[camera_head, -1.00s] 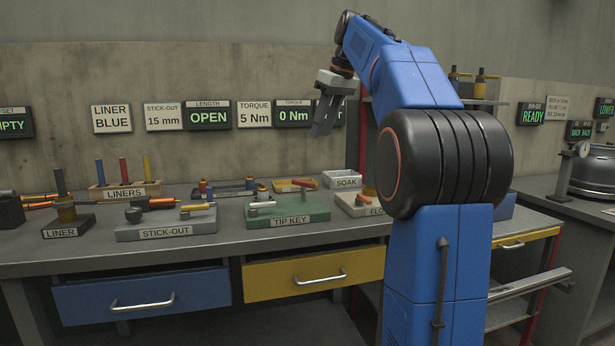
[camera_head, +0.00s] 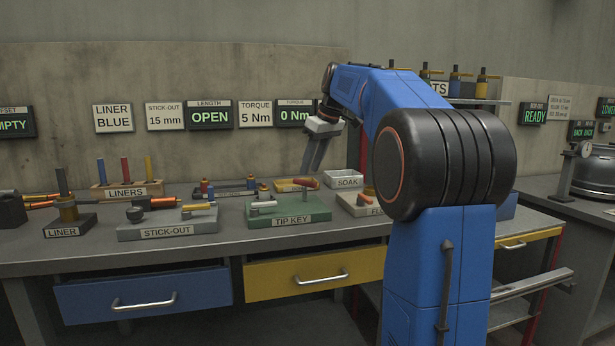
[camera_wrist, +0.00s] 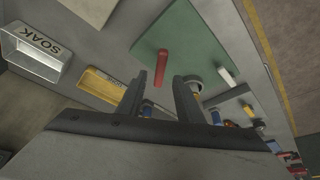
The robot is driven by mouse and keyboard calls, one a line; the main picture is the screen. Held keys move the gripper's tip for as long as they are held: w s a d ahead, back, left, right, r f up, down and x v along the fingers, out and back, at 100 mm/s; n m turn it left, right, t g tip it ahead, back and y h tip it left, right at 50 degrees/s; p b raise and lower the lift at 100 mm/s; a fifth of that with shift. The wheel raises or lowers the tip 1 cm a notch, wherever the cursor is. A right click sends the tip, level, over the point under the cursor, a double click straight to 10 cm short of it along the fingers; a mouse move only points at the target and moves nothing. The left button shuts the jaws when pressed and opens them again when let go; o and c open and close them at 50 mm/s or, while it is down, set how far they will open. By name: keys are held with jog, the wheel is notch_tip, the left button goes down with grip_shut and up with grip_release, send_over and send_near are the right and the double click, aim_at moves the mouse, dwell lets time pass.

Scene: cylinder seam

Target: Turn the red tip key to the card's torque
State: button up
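The red tip key handle (camera_head: 307,182) stands out over the right part of the green TIP KEY block (camera_head: 318,212) on the bench. In the wrist view the red handle (camera_wrist: 162,66) lies just ahead of the gap between my fingertips, over the green block (camera_wrist: 200,38). A white-ended handle (camera_head: 263,204) is on the block's left part. My gripper (camera_head: 313,168) points down above the red handle, apart from it as far as I can see. In the wrist view my gripper (camera_wrist: 161,76) is open and empty. The TORQUE card (camera_head: 254,114) reads 5 Nm; the torque display (camera_head: 293,115) reads 0 Nm.
The STICK-OUT block (camera_head: 166,231) stands left of the key block. The SOAK tray (camera_head: 343,179) and a yellow tray (camera_head: 290,185) lie behind it. A partly hidden grey block (camera_head: 352,205) is close on the right, beside my arm.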

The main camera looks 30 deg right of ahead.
aim_at(305, 181)
jog(key=shift+x, duration=2.1)
grip_shut()
